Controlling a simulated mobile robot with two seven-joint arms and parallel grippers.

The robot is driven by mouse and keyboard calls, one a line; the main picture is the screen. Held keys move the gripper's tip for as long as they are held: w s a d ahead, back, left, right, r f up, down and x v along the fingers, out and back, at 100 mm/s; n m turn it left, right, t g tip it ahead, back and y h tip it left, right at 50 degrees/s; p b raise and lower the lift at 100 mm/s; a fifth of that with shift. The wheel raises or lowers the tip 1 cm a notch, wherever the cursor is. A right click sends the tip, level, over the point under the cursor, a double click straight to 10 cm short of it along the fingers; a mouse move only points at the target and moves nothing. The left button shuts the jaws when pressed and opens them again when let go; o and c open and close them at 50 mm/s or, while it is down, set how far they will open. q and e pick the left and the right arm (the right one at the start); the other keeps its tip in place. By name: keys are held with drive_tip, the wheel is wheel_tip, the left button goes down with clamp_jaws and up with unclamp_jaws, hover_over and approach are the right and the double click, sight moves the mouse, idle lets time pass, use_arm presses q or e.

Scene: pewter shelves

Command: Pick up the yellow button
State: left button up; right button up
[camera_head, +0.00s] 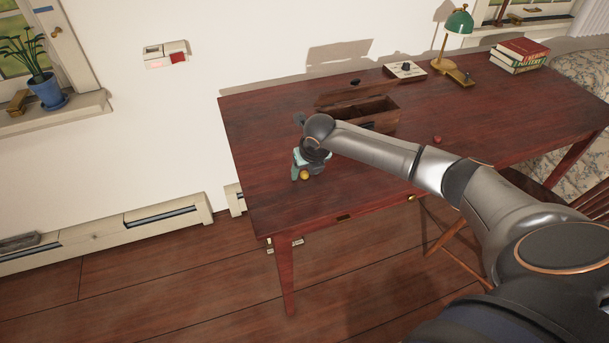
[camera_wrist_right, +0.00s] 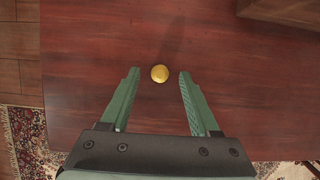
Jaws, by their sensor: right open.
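The yellow button (camera_head: 305,175) is a small round yellow piece at the left part of the dark red wooden desk (camera_head: 270,130). In the right wrist view the yellow button (camera_wrist_right: 160,73) lies just past the fingertips, roughly centred between them. My right gripper (camera_head: 308,170) hangs over the desk with its fingers pointing down, right by the button. In the right wrist view my right gripper (camera_wrist_right: 158,72) has its two green fingers spread apart with nothing between them. My left gripper is not in view.
An open wooden box (camera_head: 378,108) stands behind my right wrist. A small red ball (camera_head: 437,139) lies right of it. A white panel with a knob (camera_head: 405,70), a green lamp (camera_head: 459,22) and stacked books (camera_head: 520,55) are at the back. The desk's left front is clear.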

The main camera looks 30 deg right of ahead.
clamp_jaws()
idle(0.5)
